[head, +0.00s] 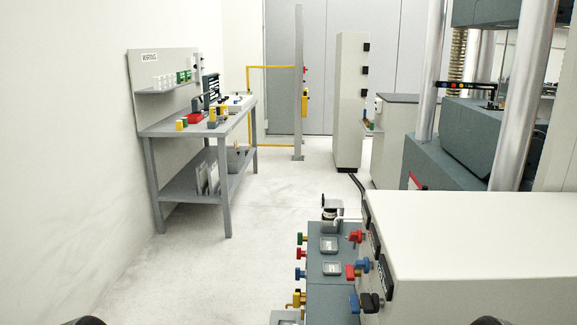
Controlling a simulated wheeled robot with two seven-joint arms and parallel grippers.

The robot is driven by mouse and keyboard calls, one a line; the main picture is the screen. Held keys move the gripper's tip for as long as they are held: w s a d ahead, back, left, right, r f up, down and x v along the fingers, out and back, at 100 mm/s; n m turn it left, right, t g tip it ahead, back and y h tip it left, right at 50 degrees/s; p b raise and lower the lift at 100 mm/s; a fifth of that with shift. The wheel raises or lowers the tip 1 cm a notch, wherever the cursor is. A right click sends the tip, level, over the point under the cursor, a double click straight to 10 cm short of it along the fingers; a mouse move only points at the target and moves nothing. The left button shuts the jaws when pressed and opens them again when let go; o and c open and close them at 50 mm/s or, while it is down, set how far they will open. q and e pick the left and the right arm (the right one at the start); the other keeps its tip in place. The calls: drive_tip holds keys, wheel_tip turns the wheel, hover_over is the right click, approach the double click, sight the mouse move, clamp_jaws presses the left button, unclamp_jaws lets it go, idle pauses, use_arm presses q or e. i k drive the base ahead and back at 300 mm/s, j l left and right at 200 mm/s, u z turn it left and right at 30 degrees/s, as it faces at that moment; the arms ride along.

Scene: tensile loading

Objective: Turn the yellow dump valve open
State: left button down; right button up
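A yellow valve handle (297,299) sticks out from the left side of the low grey-blue unit at the bottom middle of the head view. It is the nearest in a column with a blue knob (300,274), a red knob (301,254) and a green knob (302,238). I see no readable label on it and cannot tell its turn position. Neither gripper shows. Only dark rounded parts, likely of my own arms, show at the bottom edge, well apart from the yellow handle.
A large white cabinet (470,235) with red, blue and black knobs fills the lower right. A grey workbench (190,125) stands along the left wall. A testing machine (450,160) with thick columns is at the right. White floor (200,270) is clear at the left.

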sight(298, 299)
drive_tip(key=i+j+z, duration=0.2)
drive_tip(key=j, duration=0.35)
drive_tip(key=j+z, duration=0.2)
drive_tip(key=j, duration=0.3)
drive_tip(key=i+j+z, duration=0.2)
drive_tip(key=j, duration=0.35)
drive_tip(key=i+j+z, duration=0.1)
drive_tip(key=z, duration=0.3)
drive_tip(key=j+z, duration=0.1)
drive_tip(key=z, duration=0.3)
drive_tip(key=i+j+z, duration=0.1)
drive_tip(key=j, duration=0.2)
drive_tip(key=i+j, duration=0.25)
drive_tip(key=i+j+z, duration=0.15)
drive_tip(key=j, duration=0.25)
drive_tip(key=i+j, duration=0.15)
drive_tip(key=j, duration=0.15)
drive_tip(key=i+j+z, duration=0.15)
drive_tip(key=j, duration=0.2)
